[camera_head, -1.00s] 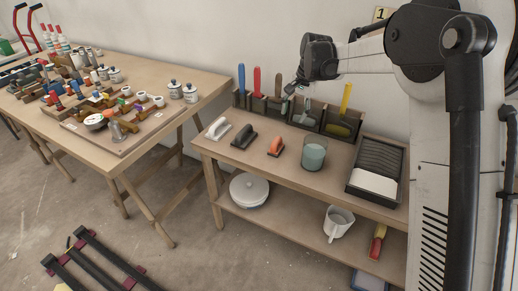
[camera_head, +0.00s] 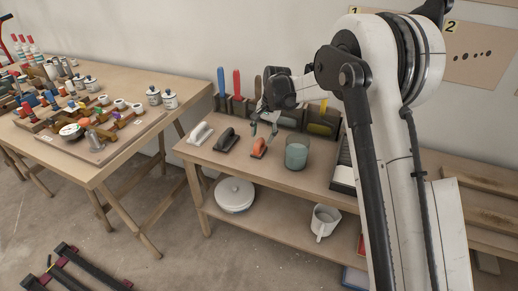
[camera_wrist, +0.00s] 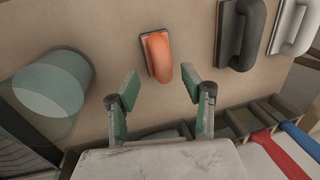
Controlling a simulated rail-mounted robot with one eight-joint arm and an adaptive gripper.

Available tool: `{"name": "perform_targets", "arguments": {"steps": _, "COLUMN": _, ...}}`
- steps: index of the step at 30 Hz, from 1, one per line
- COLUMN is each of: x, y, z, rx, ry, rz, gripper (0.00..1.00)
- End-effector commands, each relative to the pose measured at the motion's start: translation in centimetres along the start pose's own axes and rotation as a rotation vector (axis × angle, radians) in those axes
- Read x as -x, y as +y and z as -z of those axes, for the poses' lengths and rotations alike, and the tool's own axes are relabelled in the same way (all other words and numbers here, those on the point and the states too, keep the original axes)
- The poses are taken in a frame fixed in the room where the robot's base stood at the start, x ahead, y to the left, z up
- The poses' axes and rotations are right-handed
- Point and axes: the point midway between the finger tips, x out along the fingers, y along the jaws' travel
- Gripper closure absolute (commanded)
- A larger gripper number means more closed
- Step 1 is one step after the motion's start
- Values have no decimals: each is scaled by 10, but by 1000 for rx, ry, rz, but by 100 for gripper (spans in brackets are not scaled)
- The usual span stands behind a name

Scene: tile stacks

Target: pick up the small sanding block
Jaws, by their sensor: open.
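The small sanding block (camera_head: 258,148) has an orange grip on a dark base and lies on the top shelf of the wooden bench. In the wrist view the sanding block (camera_wrist: 157,56) lies just beyond and between the fingertips, apart from both. My gripper (camera_head: 265,126) is open and empty, above and slightly behind the block in the head view. Its green fingers show spread apart in the wrist view (camera_wrist: 163,90).
A glass of bluish liquid (camera_head: 297,152) stands right of the block. A black float (camera_head: 227,140) and a white float (camera_head: 200,133) lie to its left. A tool rack (camera_head: 290,118) with upright handles runs along the back wall. Bare bench top lies in front.

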Motion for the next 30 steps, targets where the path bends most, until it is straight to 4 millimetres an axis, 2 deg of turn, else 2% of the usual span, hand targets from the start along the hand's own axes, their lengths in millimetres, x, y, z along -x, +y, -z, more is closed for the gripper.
{"name": "perform_targets", "arguments": {"steps": 9, "x": -42, "y": -4, "z": 3, "rx": 0, "ry": 0, "rz": 0, "gripper": 57}}
{"name": "perform_targets", "arguments": {"steps": 17, "x": -46, "y": -4, "z": 3, "rx": 0, "ry": 0, "rz": 0, "gripper": 57}}
{"name": "perform_targets", "arguments": {"steps": 27, "x": -46, "y": -4, "z": 3, "rx": 0, "ry": 0, "rz": 0, "gripper": 100}}
{"name": "perform_targets", "arguments": {"steps": 30, "x": -46, "y": -4, "z": 3, "rx": 0, "ry": 0, "rz": 0, "gripper": 100}}
